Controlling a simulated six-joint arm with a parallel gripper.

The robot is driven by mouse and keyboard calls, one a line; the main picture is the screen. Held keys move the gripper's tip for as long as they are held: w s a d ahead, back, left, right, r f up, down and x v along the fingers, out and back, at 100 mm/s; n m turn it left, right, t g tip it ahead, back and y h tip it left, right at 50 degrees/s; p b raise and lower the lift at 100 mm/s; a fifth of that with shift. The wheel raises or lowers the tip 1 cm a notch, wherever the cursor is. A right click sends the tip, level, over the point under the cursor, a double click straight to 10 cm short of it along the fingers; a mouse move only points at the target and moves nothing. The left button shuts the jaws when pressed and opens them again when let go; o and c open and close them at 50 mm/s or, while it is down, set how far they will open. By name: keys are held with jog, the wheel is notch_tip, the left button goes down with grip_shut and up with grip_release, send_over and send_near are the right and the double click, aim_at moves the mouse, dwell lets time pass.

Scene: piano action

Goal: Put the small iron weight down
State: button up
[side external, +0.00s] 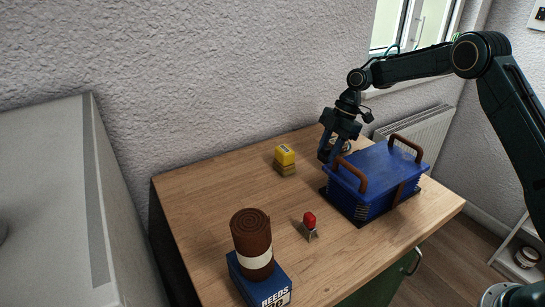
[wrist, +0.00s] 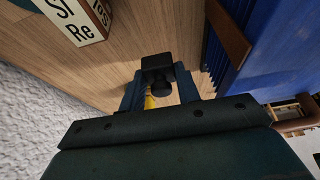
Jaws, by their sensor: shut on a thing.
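My gripper (side external: 331,149) points down close beside the left end of the blue case, near the back of the wooden table. In the wrist view my gripper (wrist: 159,88) has its two blue fingers closed on a small black iron weight (wrist: 157,64) with a round knob. The weight sits between the fingertips, with wood grain behind it. In the side view the fingers hide the weight. I cannot tell whether its underside touches the table.
The blue case (side external: 372,176) with brown handles stands right of my gripper. A yellow block (side external: 285,154) on a small base, a red-topped piece (side external: 309,220) and a brown roll (side external: 251,238) on a blue box (side external: 266,289) stand on the table. The middle of the table (side external: 235,193) is clear.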

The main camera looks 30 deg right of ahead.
jog(key=shift+f, duration=1.6)
jog(key=o, duration=1.1)
jog(key=shift+f, duration=0.15)
jog(key=shift+o, duration=0.2)
jog(key=v, duration=1.2)
